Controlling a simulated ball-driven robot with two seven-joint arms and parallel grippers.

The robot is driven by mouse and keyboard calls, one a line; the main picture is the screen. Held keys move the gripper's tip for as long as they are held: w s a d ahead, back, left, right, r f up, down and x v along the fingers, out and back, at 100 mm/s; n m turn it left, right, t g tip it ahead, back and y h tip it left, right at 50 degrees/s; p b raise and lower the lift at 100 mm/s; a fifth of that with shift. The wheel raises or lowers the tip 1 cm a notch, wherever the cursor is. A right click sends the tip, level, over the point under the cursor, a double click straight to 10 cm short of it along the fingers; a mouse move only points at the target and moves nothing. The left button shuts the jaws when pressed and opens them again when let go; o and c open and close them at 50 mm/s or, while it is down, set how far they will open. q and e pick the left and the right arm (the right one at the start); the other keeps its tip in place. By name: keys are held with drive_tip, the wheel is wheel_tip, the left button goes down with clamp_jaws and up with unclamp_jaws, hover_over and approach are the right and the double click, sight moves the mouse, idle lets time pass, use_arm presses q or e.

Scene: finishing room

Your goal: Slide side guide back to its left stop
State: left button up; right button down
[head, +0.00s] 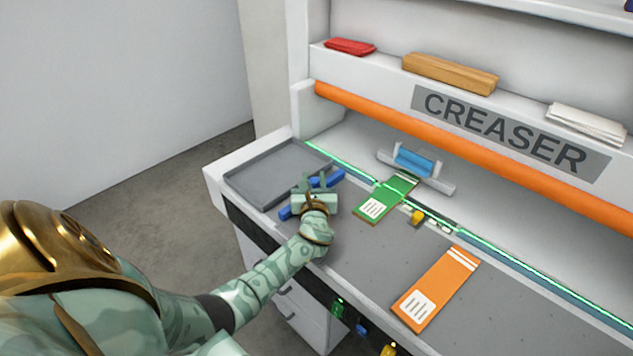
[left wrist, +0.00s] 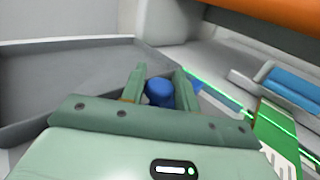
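The side guide (head: 290,212) is a blue bar lying slantwise on the grey bed, between the grey tray and the green card. My left gripper (head: 314,190) is above its middle and covers part of it. In the left wrist view a round blue knob (left wrist: 159,93) fills the gap between my two green fingers, and they look closed on its sides. A left stop cannot be made out. My right gripper is not in view.
The grey tray (head: 262,176) is left of the guide. A green card (head: 377,206) lies to its right, with a blue roller (head: 413,163) behind, a yellow knob (head: 417,217) and an orange card (head: 437,287) farther right. An orange bar (head: 450,138) spans above the bed.

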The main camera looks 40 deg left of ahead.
use_arm(q)
drive_tip(key=shift+o, duration=1.2)
drive_tip(key=shift+a, duration=0.25)
drive_tip(key=shift+d, duration=0.1)
drive_tip(key=shift+s+d, duration=0.2)
drive_tip(key=p+v, duration=0.1)
drive_tip(key=v, duration=1.3)
drive_tip(key=shift+s+d+p, duration=0.2)
drive_tip(key=shift+s+p, duration=0.05)
drive_tip(key=shift+p, duration=0.15)
drive_tip(key=shift+s+d, duration=0.35)
